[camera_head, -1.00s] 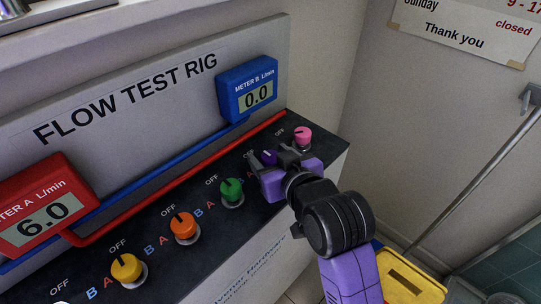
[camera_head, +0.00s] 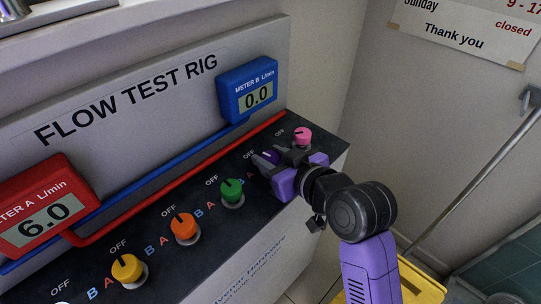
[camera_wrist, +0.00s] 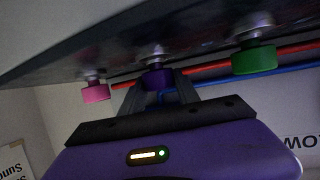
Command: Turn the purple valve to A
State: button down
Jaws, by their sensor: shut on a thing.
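The purple valve (camera_head: 269,156) is on the dark top of the flow test rig, between the green and pink valves. My gripper (camera_head: 273,160) is at it, its fingers on either side, and hides much of it in the head view. In the wrist view, the purple valve (camera_wrist: 156,79) sits between the fingertips (camera_wrist: 157,88), which are shut on it. Its pointer direction is hard to tell. The letters B and A (camera_head: 245,178) show in front of it, partly covered. Meter A (camera_head: 45,212) reads 6.0 and meter B (camera_head: 250,92) reads 0.0.
The green valve (camera_head: 232,191) is close on the left and the pink valve (camera_head: 302,136) close on the right of my gripper. Orange (camera_head: 184,227) and yellow (camera_head: 127,268) valves are further left. A yellow object (camera_head: 425,287) stands low behind my arm.

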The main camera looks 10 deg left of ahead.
jog(key=n+g+y+b, duration=0.1)
jog(key=n+g, duration=0.1)
jog(key=n+g+y+b, duration=0.1)
jog(key=n+g+y, duration=0.1)
jog(key=shift+w+f+n, duration=0.15)
jog(key=shift+n, duration=0.15)
jog(key=n+g+b, duration=0.2)
jog(key=g, duration=0.1)
jog(key=n+g+y+b, duration=0.1)
jog(key=n+g+b, duration=0.1)
jog(key=n+g, duration=0.1)
jog(key=shift+y, duration=0.3)
jog(key=shift+n+g, duration=0.3)
jog(key=c, duration=0.9)
grip_release()
jog(key=v, duration=0.8)
jog(key=shift+a, duration=0.1)
